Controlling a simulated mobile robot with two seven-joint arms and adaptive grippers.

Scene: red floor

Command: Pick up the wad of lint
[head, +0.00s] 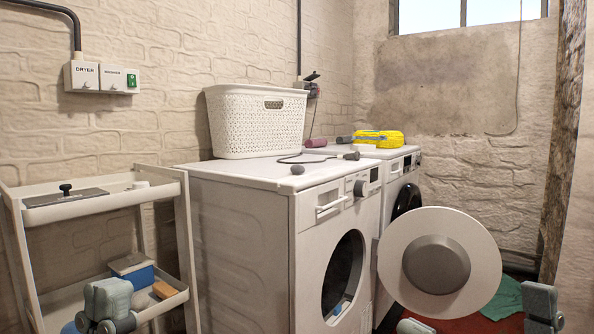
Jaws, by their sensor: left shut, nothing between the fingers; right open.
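Two small grey lumps lie on the top of the front white machine (240,173). One grey lump (297,170) is near its front edge, and another grey lump (352,156) is farther back; a thin dark loop lies beside them. I cannot tell which, if either, is the wad of lint. My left gripper (108,297) is shut and empty at the lower left, in front of the cart's lower shelf. My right gripper (476,318) is open at the lower right, its fingers wide apart, below the round door. Both are well below the machine top.
The open round door (474,245) juts out from the front machine. A white basket (256,130) stands at the back, with a yellow bundle (377,138) on the second machine. A white cart (90,208) stands left; a green cloth (505,298) lies on the red floor.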

